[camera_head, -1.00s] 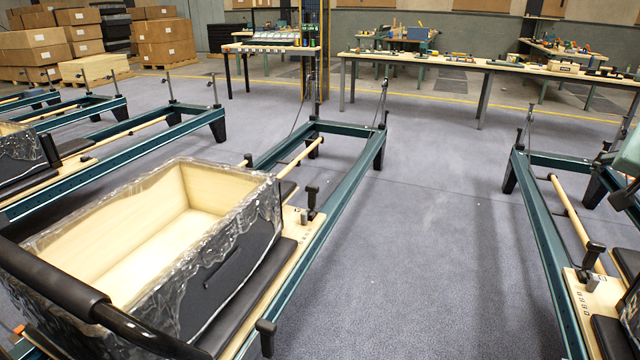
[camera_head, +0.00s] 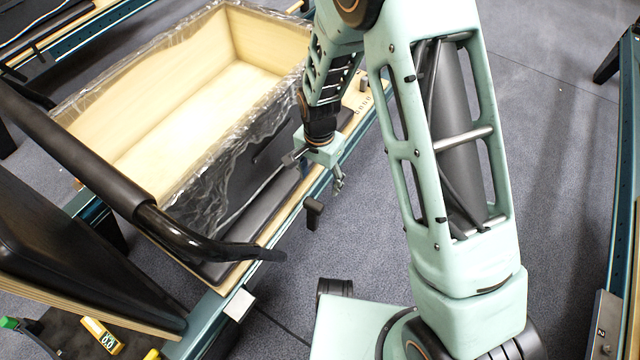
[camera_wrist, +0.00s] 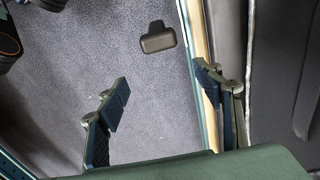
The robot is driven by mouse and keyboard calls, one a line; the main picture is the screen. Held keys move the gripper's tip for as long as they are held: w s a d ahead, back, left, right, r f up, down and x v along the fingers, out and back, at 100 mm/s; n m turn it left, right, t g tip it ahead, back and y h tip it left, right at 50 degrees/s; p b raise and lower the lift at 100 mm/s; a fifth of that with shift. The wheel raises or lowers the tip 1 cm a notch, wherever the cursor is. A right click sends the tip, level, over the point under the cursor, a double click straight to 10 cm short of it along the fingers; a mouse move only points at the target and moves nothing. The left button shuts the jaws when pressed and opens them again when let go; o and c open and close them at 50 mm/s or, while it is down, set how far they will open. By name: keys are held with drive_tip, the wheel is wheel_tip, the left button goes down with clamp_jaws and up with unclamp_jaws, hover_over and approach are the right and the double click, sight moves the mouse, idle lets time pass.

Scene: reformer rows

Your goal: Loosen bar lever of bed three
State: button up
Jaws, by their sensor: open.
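A black T-shaped lever (camera_head: 314,212) sticks out beside the teal side rail (camera_head: 352,142) of the near bed. It also shows as a dark block in the wrist view (camera_wrist: 158,38), left of the rail and beyond my fingertips. A black padded bar (camera_head: 80,145) crosses this bed at the left. My gripper (camera_head: 314,172) points down above the rail, a little above the lever in the head picture. In the wrist view my gripper (camera_wrist: 163,88) is open and empty, with the lever apart from both fingers. No number is readable on this bed.
An open wooden box (camera_head: 150,120) wrapped in clear film sits on the bed's carriage, close to my gripper. A plate (camera_head: 603,333) that seems to read 2 is on the bed at the right. Grey floor (camera_head: 560,140) between the beds is clear.

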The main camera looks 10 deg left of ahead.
sight(315, 204)
drive_tip(key=shift+s+a+f, duration=0.35)
drive_tip(key=shift+s+f, duration=0.05)
drive_tip(key=shift+f, duration=0.1)
drive_tip(key=shift+s+a+f, duration=0.3)
drive_tip(key=shift+s+f, duration=0.05)
drive_tip(key=shift+f, duration=0.15)
wheel_tip(315, 204, down, 10)
drive_tip(key=b, duration=0.3)
drive_tip(key=shift+r, duration=0.1)
drive_tip(key=shift+c, duration=0.3)
clamp_jaws()
drive_tip(key=shift+w, duration=0.1)
